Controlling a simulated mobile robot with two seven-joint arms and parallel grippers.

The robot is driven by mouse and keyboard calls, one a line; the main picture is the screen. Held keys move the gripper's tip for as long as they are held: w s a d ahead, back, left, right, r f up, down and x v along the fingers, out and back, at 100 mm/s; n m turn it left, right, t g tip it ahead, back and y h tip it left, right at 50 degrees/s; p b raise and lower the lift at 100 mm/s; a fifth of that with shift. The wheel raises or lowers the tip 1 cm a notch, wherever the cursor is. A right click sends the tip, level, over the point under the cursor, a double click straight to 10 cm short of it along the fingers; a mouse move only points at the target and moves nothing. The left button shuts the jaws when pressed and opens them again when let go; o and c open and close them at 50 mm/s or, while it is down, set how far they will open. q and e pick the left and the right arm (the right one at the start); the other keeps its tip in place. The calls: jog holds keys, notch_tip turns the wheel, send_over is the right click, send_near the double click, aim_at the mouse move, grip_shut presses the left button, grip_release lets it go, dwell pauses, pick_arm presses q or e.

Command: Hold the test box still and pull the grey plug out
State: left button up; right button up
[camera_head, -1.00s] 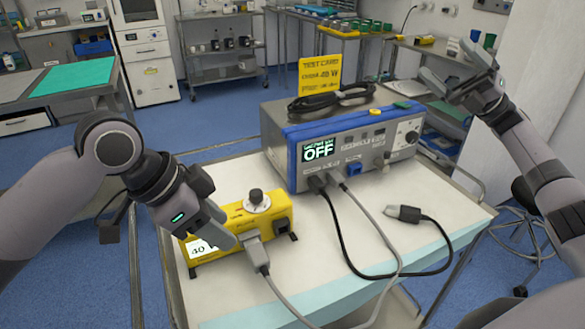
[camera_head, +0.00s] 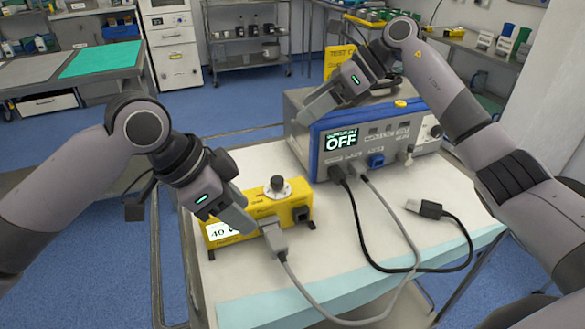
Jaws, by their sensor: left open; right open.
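The yellow test box (camera_head: 297,197) sits on the cart top, with a dial on top and a "40 W" display. The grey plug (camera_head: 276,238) is in the socket on its front, and its grey cable loops to the generator. My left gripper (camera_head: 236,190) is open at the box's left part, with one finger in front of it and the other near its back. Whether either finger touches the box I cannot tell. My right gripper (camera_head: 335,92) is open above the left end of the generator, away from the plug; its far finger is partly hidden.
The blue-and-grey generator (camera_head: 373,140) reads OFF and stands at the back of the cart. A black cable with a loose dark plug (camera_head: 424,208) lies on the cart top (camera_head: 340,240). The yellow test card (camera_head: 335,62) stands behind the generator, partly covered by my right arm.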

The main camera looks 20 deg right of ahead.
jog(key=s+a+f+n+h, duration=0.1)
jog(key=a+f+n+h, duration=0.1)
jog(key=a+n+h, duration=0.15)
jog(key=n+g+h, duration=0.3)
jog(key=h, duration=0.3)
send_over(293, 190)
notch_tip(293, 190, down, 6)
jog(key=shift+f, duration=0.2)
jog(key=shift+s+a+f, duration=0.1)
jog(key=shift+f, duration=0.2)
notch_tip(293, 190, down, 7)
jog(key=shift+r, duration=0.2)
